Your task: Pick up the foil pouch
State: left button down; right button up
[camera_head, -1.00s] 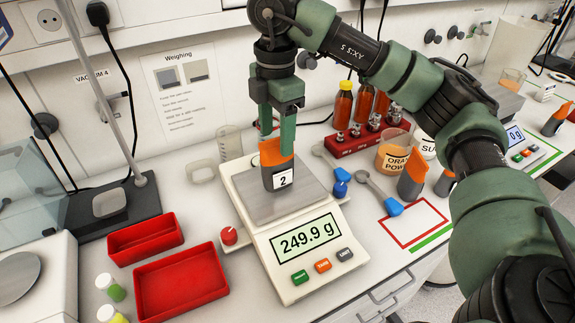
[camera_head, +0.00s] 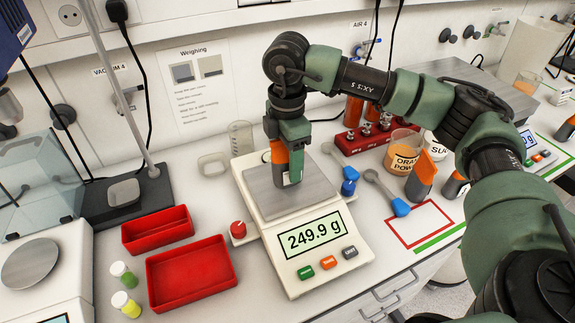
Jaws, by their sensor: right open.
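A foil pouch (camera_head: 279,155), orange on top and dark grey below, stands upright on the steel pan (camera_head: 316,190) of the white weighing scale (camera_head: 330,265). The scale display reads 249.9 g. My right gripper (camera_head: 289,172) points down over the pan from above. It is open, with its fingers low at the pouch. The near green finger covers the pouch's right side and most of its white label. I cannot tell whether the fingers touch it. My left gripper is not in view.
Similar pouches (camera_head: 421,178) stand on the right by the orange powder tub (camera_head: 403,153). A red rack (camera_head: 362,141) with bottles is behind. Blue-ended scoops (camera_head: 400,208) lie beside the scale. Red trays (camera_head: 191,274) sit on the left. A red-outlined patch (camera_head: 418,226) is bare.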

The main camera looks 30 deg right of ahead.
grip_shut()
jog(key=shift+r, duration=0.1)
notch_tip(320, 180, up, 8)
jog(key=shift+w+r+b, duration=0.1)
jog(key=shift+b, duration=0.8)
notch_tip(320, 180, up, 12)
jog(key=p, duration=0.1)
